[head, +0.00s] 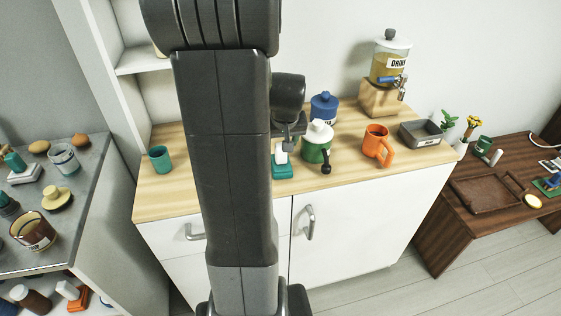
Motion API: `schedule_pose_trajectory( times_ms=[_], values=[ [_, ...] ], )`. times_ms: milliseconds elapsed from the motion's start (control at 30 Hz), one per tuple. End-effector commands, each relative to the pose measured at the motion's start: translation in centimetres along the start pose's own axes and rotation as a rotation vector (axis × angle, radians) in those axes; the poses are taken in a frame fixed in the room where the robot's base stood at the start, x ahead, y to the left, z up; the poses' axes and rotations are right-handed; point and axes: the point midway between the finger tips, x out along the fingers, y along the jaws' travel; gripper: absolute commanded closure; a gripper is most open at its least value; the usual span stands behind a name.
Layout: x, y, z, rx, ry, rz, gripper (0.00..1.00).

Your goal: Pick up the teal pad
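A teal pad (282,170) with a white upper part (280,154) sits on the wooden worktop, just right of my dark arm in the head view. Its left side is partly hidden by the arm. My gripper (287,145) is above and very close to it, pointing down. The fingers are small and partly hidden, so I cannot tell whether they touch the pad or are open or shut.
Right of the pad stand a green pot with white lid (317,148), a blue jar (323,108), an orange mug (376,144), a grey tray (420,133) and a drink dispenser (390,62). A teal cup (160,159) stands left. Worktop front is mostly clear.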

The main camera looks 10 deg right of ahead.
Motion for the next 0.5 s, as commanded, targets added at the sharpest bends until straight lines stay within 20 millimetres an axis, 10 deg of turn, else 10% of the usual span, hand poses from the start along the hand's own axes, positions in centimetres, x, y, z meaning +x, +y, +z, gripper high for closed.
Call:
schedule_pose_trajectory(
  times_ms=[500],
  values=[
    [5.0, 0.0, 0.4, 0.000, -0.002, 0.000, 0.44]
  ],
)
